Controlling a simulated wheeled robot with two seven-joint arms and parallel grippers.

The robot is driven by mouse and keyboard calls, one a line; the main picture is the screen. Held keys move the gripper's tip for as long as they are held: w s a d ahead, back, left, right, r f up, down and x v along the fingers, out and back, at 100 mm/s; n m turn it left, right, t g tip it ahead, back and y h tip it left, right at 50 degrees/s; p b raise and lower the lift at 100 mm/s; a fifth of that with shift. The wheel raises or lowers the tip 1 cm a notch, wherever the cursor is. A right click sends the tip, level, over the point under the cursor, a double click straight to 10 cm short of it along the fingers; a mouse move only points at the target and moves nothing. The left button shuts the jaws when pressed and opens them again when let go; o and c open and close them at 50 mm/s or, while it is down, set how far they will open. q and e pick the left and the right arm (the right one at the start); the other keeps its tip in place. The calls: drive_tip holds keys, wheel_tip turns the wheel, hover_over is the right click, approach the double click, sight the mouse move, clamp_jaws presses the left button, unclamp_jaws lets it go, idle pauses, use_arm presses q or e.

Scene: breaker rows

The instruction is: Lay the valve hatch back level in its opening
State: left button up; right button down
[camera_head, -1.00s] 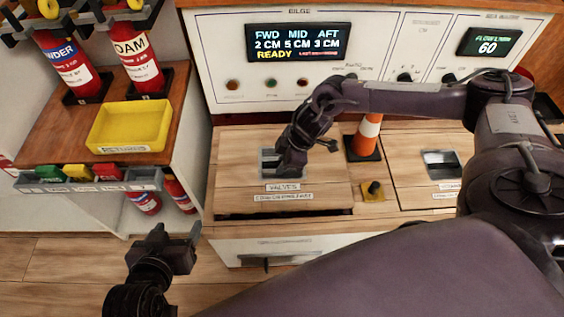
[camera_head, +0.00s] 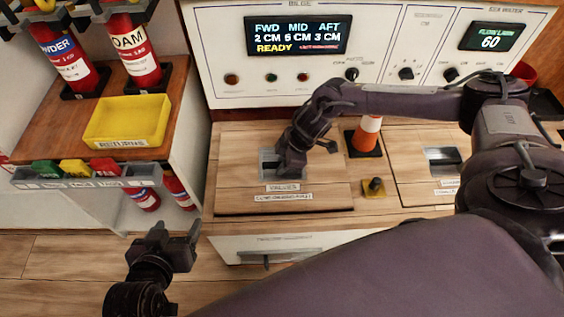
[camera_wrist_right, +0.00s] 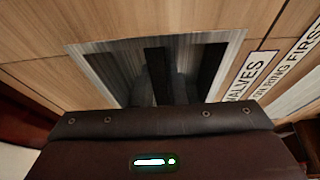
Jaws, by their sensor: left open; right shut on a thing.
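The valve hatch (camera_head: 235,184) is a light wood panel with a "VALVES" label, on the left of the wooden counter. It looks level or nearly level, with a thin dark line along its front edge. My right gripper (camera_head: 275,172) reaches down into the hatch's recessed metal pull and is shut on it. In the right wrist view the fingers (camera_wrist_right: 175,85) go into the metal-framed recess (camera_wrist_right: 95,60); the grip itself is partly hidden. My left gripper (camera_head: 190,248) is open and empty, low in front of the counter and apart from the hatch.
A second hatch (camera_head: 415,165) lies further right. A yellow tray (camera_head: 128,122) and extinguishers (camera_head: 133,48) are at left. The panel display (camera_head: 298,34) reads READY.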

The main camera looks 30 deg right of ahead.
drive_tip(key=shift+w+f+b, duration=0.15)
drive_tip(key=shift+f+b, duration=0.35)
drive_tip(key=shift+f, duration=0.4)
drive_tip(key=c, duration=1.4)
unclamp_jaws()
drive_tip(key=shift+o, duration=0.2)
drive_tip(key=shift+s+f, duration=0.2)
drive_tip(key=p+v, duration=0.2)
drive_tip(key=v, duration=0.6)
drive_tip(key=shift+w+a+p, duration=0.1)
drive_tip(key=shift+w+p, duration=0.05)
drive_tip(key=shift+p, duration=0.2)
